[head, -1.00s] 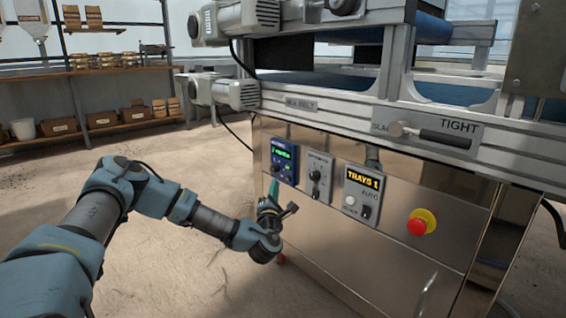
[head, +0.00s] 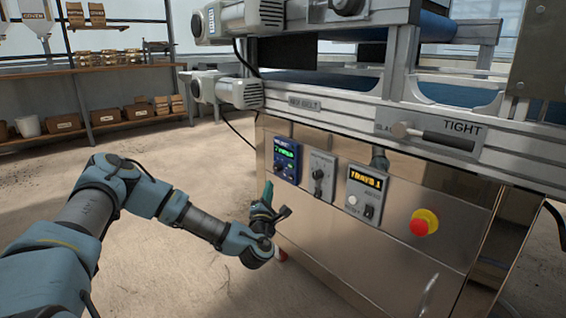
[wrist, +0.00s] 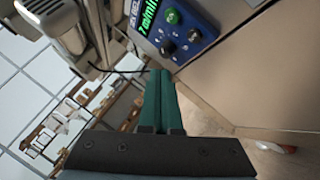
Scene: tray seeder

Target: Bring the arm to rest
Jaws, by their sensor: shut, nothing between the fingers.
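My gripper (head: 267,190) is in front of the machine's steel panel, a little left of and below the blue control box (head: 286,160). Its green fingers point up and are shut together with nothing between them. In the wrist view the closed fingers (wrist: 161,95) stand clear of the blue box (wrist: 172,28), which shows a green display and several knobs. My arm is bent, coming in from the left of the head view.
The panel also carries a grey dial box (head: 320,178), a "TRAYS" display box (head: 365,193) and a red stop button (head: 422,222). A tension lever (head: 447,139) sits on the rail above. Shelves (head: 90,75) stand at the back left. The floor left of the machine is open.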

